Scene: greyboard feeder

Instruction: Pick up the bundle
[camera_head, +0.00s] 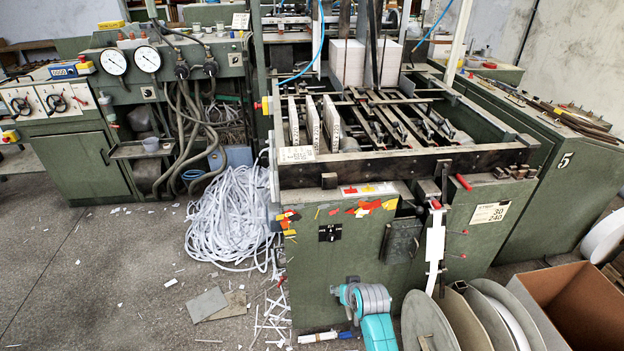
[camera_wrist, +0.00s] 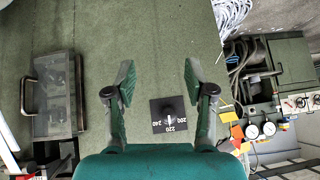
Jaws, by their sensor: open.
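My gripper (camera_wrist: 159,82) is open and empty in the wrist view, its two fingers apart in front of a green machine panel. Stacks of pale board (camera_head: 347,62) and (camera_head: 390,62) stand upright at the back of the feeder (camera_head: 405,165) in the head view. Several narrow upright board pieces (camera_head: 312,122) stand at the feeder's left side. I cannot tell which of these is the bundle. None of these boards shows in the wrist view, and my gripper touches none of them.
A black dial plate (camera_wrist: 169,115) and a handled cover (camera_wrist: 54,95) are on the panel. Tangled white strips (camera_head: 232,215) lie on the floor left of the feeder. An open cardboard box (camera_head: 575,295) and large discs (camera_head: 430,322) stand at front right. Floor at left is mostly clear.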

